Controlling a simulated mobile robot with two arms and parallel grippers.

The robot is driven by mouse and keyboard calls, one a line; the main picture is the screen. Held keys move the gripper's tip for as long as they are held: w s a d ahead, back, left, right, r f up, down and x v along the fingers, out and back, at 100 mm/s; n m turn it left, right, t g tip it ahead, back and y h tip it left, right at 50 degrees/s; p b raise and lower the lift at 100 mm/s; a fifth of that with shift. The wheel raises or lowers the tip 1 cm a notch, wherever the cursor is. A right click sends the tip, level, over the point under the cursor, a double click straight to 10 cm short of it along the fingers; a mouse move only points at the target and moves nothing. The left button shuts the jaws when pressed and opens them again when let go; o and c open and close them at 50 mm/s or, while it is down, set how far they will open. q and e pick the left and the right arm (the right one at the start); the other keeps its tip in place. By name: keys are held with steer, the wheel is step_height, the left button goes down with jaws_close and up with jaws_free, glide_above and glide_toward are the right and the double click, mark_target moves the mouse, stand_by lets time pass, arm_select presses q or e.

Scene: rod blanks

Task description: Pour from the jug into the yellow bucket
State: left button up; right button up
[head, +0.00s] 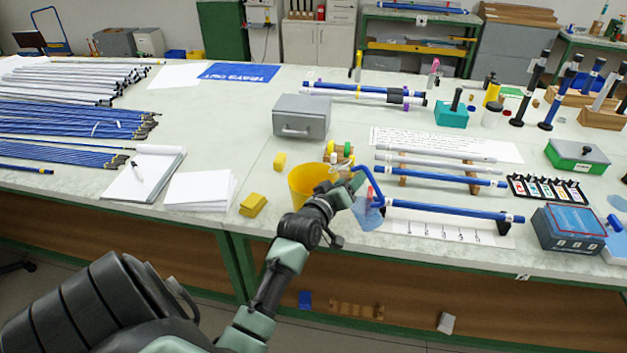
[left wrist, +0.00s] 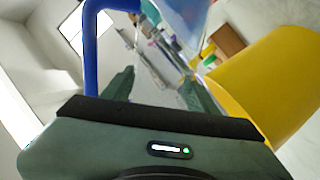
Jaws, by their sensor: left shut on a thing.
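The yellow bucket (head: 302,188) stands near the front edge of the bench; in the left wrist view its yellow wall (left wrist: 270,85) fills the right side. The jug (head: 369,214) is clear bluish with a blue handle (head: 373,183), just right of the bucket. My left gripper (head: 350,187) is shut on the jug, between it and the bucket, and hides part of both. In the left wrist view the blue handle (left wrist: 92,50) rises at the left and the clear jug body (left wrist: 188,18) shows at the top. I cannot tell the jug's exact tilt or contents. My right gripper is not in view.
A grey metal box (head: 302,117) stands behind the bucket. Yellow blocks (head: 253,205) lie left of it. Blue and grey rods (head: 440,175) on wooden supports lie to the right, with another blue rod (head: 450,211) close to the jug. A white notepad (head: 200,190) lies at the left.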

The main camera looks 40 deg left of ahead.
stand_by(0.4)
arm_select(q)
steer(key=shift+f+n+p, duration=0.1)
steer(key=shift+n+p, duration=0.25)
steer(key=shift+n, duration=0.05)
stand_by(0.5)
steer(key=shift+p, duration=0.35)
steer(key=shift+n, duration=0.3)
